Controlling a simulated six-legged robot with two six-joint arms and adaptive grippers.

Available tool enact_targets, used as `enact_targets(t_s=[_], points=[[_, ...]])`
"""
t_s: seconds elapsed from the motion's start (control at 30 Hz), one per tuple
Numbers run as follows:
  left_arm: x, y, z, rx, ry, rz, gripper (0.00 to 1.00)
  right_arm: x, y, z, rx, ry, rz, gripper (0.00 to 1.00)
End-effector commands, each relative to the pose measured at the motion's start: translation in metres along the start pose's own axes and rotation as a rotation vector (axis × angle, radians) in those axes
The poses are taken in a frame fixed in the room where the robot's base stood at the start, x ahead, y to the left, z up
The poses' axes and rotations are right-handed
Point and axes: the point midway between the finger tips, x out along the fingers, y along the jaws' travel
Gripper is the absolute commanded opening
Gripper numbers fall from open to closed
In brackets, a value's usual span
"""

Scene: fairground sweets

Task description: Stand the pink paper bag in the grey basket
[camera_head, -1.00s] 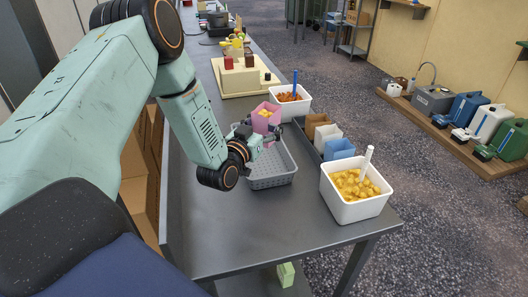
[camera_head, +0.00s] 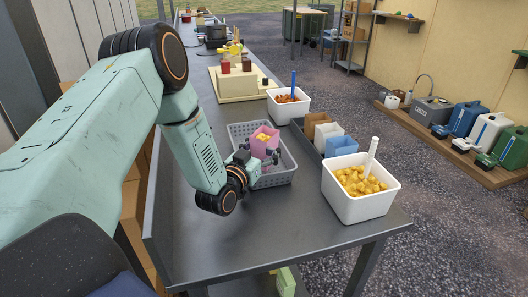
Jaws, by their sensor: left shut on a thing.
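My left gripper (camera_head: 262,158) reaches in over the basket's near left side and is shut on the bag. The gripper covers part of the bag's lower left. I cannot tell whether the bag's base touches the basket floor. My right gripper is out of view.
A white tub of yellow pieces (camera_head: 348,205) with a scoop stands at the table's right edge. A dark tray (camera_head: 308,139) holding brown, white and blue bags is right of the basket. A white tub with a blue handle (camera_head: 276,110) is behind. The near table is clear.

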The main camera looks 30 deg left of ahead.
Motion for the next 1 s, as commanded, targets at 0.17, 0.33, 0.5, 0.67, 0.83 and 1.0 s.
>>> enact_targets(t_s=[0.17, 0.33, 0.5, 0.67, 0.83, 1.0], points=[[0.000, 0.000, -0.002, 0.000, 0.002, 0.000, 0.46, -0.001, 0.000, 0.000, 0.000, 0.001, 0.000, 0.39], [0.000, 0.000, 0.002, 0.000, 0.001, 0.000, 0.46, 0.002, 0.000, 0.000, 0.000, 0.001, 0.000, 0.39], [0.000, 0.000, 0.006, 0.000, 0.001, 0.000, 0.46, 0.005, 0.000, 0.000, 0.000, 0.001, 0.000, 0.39], [-0.001, 0.000, 0.012, 0.000, -0.001, 0.000, 0.46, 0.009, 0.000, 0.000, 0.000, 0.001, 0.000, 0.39], [-0.002, 0.000, 0.014, -0.001, -0.008, 0.001, 0.69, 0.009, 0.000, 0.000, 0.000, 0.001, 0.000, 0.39], [-0.003, 0.000, 0.016, -0.001, -0.014, 0.001, 0.83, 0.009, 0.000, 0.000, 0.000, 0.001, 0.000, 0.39]])
